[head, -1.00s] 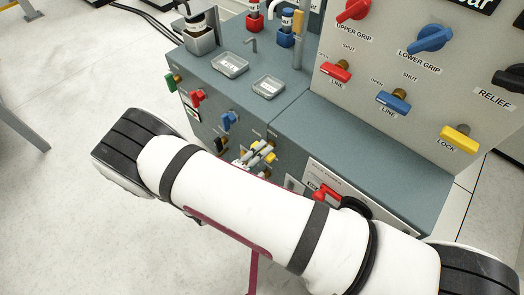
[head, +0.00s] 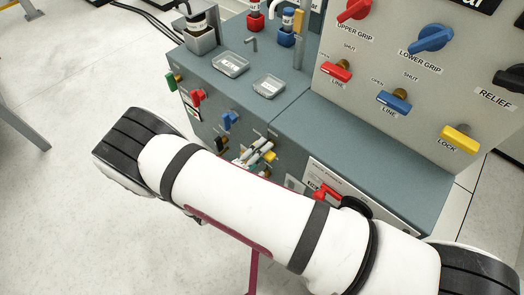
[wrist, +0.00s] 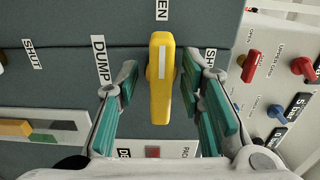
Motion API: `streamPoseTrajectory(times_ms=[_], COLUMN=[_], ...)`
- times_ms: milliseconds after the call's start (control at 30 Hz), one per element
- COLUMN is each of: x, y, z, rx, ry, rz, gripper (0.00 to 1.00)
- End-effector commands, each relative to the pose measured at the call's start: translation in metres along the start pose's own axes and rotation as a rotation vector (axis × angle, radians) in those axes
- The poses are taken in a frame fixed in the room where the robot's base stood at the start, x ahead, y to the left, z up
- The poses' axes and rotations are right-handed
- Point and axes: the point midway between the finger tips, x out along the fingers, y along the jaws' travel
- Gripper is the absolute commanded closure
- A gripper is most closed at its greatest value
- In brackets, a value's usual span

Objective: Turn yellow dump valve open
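The yellow dump valve handle (wrist: 161,95) stands lengthwise up the wrist view, its upper end toward a partly cut-off label ending in "EN". A "DUMP" label (wrist: 100,60) is on its left and a partly hidden "SHUT" label (wrist: 210,60) on its right. My gripper (wrist: 159,82) is open, with green-padded fingers on either side of the handle. Gaps show between the handle and both fingers. In the head view my gripper (head: 248,154) is at the front panel beside a yellow patch (head: 269,156); my arm hides much of the panel there.
Red (head: 197,97) and blue (head: 230,120) handles sit left of my gripper on the front panel. A red handle (head: 326,192) is to its right, close to my arm. The upright panel carries several knobs, including the yellow lock handle (head: 460,138). Two clear trays lie on top.

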Motion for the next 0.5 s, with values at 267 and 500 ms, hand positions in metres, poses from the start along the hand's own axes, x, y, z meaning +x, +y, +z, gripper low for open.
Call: streamPoseTrajectory(times_ms=[267,500], x=[-0.012,-0.059], y=[0.0,0.0], z=[0.0,0.001], rx=[0.001,0.002], ry=[-0.001,-0.003], rz=[-0.001,0.001], gripper=[0.65,0.65])
